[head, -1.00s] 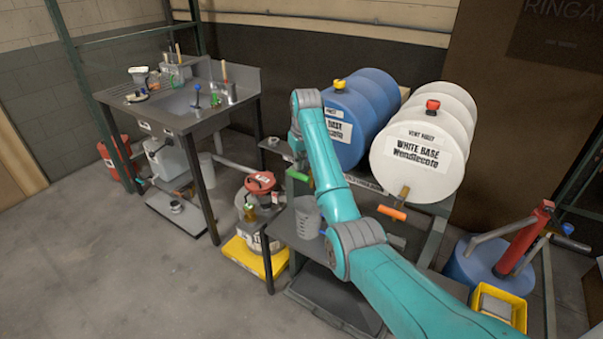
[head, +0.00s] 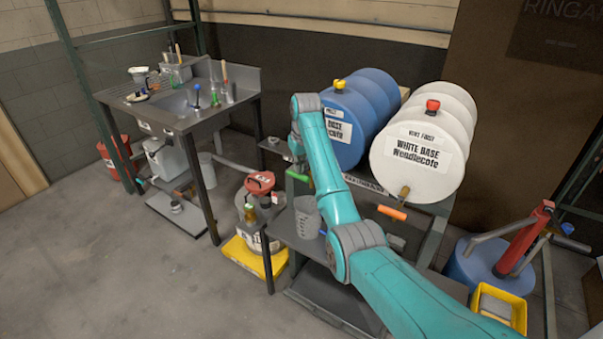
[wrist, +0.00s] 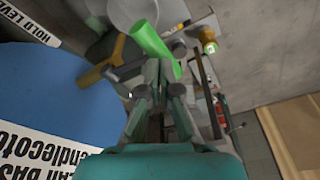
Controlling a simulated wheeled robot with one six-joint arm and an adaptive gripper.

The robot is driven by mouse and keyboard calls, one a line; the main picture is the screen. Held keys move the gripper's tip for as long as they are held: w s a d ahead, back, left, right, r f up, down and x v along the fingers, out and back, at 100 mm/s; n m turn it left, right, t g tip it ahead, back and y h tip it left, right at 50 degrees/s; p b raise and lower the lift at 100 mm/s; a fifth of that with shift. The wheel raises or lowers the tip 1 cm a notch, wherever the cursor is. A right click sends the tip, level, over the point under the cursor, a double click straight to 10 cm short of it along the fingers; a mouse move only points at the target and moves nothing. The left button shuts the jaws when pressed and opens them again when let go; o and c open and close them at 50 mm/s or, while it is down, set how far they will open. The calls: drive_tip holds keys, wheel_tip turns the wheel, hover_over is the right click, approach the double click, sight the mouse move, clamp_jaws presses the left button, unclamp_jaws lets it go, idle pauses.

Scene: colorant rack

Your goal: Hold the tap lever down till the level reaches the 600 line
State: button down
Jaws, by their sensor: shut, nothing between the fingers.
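The blue drum (head: 345,140) lies on its side on the rack, with a brass tap and a green tap lever (head: 297,177) at its front. The lever also shows in the wrist view (wrist: 157,48), just beyond my gripper (wrist: 165,88). My gripper is shut and empty, its tips close to the lever; I cannot tell whether they touch. In the head view my arm hides most of it. A grey translucent measuring jug (head: 307,217) stands upright on the shelf below the tap. Its level and 600 line are too small to read.
A white drum (head: 420,160) with an orange lever (head: 391,212) lies to the right. A red-lidded can (head: 260,184) stands left of the jug, by a yellow platform (head: 250,258). A sink bench (head: 180,110) is at the left. The floor at front left is clear.

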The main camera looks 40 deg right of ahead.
sight(299, 176)
drive_tip(key=shift+f, duration=2.2)
idle(5.8)
